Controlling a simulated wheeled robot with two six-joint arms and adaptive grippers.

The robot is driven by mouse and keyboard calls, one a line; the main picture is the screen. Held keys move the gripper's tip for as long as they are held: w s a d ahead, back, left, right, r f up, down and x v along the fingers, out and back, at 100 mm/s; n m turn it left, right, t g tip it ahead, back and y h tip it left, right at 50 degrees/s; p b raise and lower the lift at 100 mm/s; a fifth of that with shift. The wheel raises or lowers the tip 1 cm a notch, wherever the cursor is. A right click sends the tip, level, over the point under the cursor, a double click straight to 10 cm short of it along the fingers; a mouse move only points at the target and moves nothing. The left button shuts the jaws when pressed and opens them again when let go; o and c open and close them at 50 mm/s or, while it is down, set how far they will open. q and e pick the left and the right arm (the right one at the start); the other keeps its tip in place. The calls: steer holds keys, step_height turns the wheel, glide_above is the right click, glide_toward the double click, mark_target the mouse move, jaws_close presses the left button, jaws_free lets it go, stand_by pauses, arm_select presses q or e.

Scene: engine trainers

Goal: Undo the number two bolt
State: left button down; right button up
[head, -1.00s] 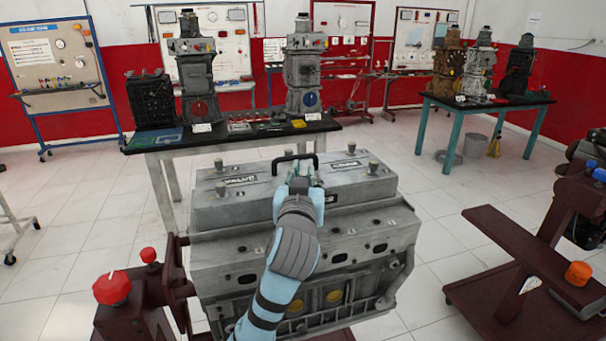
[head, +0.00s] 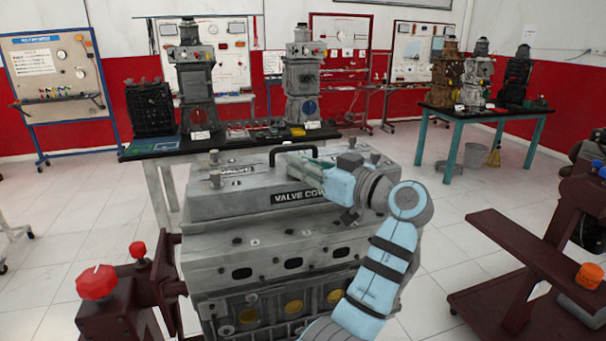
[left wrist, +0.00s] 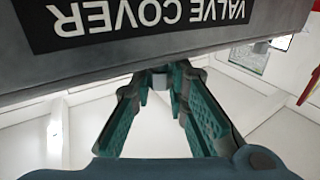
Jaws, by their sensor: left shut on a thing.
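The grey engine (head: 300,262) stands upright in front of me, with a VALVE COVER label on its cover (head: 245,198). My left gripper (head: 312,163) is over the middle of the cover, just right of and below the black handle (head: 292,148). In the left wrist view its green fingers (left wrist: 162,82) are shut on a small grey cylindrical bolt (left wrist: 160,78) beyond the upside-down label. In the head view the gripper hides this bolt, and no number beside it can be read. Other bolts stand at the cover's corners, one at left (head: 215,180). My right gripper is not in view.
A dark red stand with a red knob (head: 96,282) is at the engine's left. Another dark red stand (head: 530,245) is at right. Behind, a black table (head: 160,147) holds engine models; a second table (head: 470,112) stands farther right. Tiled floor is open between them.

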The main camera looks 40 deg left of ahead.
arm_select(q)
steer(key=shift+n+g+b, duration=0.3)
steer(key=shift+n+g, duration=0.6)
steer(key=shift+g, duration=0.5)
steer(key=c, duration=1.5)
jaws_free()
steer(key=shift+a+f, duration=0.1)
steer(key=shift+c, duration=0.2)
steer(key=d, duration=0.4)
steer(key=w+d, duration=0.1)
steer(key=d, duration=0.7)
steer(key=shift+w, duration=0.15)
